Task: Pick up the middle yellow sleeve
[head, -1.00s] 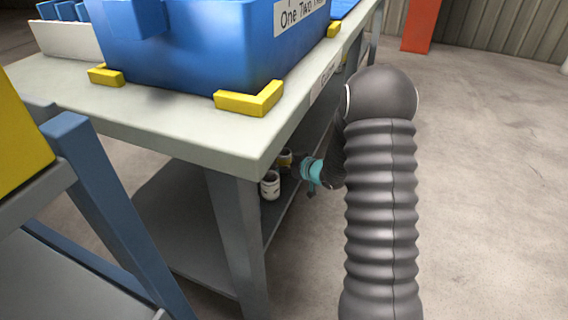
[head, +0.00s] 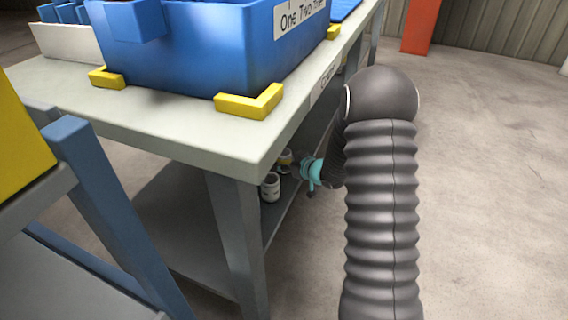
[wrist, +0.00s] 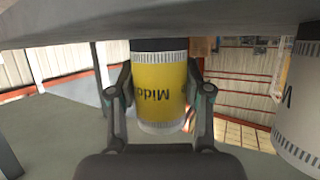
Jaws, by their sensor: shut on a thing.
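The yellow sleeve (wrist: 158,88) is upright between the two fingers of my gripper (wrist: 160,100) in the wrist view. In the head view the yellow sleeve (head: 285,158) shows small at the lower shelf, partly hidden by my gripper (head: 292,166). I cannot tell whether it touches the shelf. A white sleeve (head: 270,187) stands nearer, beside it, and shows at the right edge of the wrist view (wrist: 300,110).
The workbench (head: 190,152) has its lower shelf (head: 175,225) under the top, with a leg (head: 236,240) close to the sleeves. A blue bin (head: 200,50) sits on top between yellow corner pieces (head: 250,101). A blue-framed stand (head: 110,210) is at left. Open floor (head: 490,180) lies at right.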

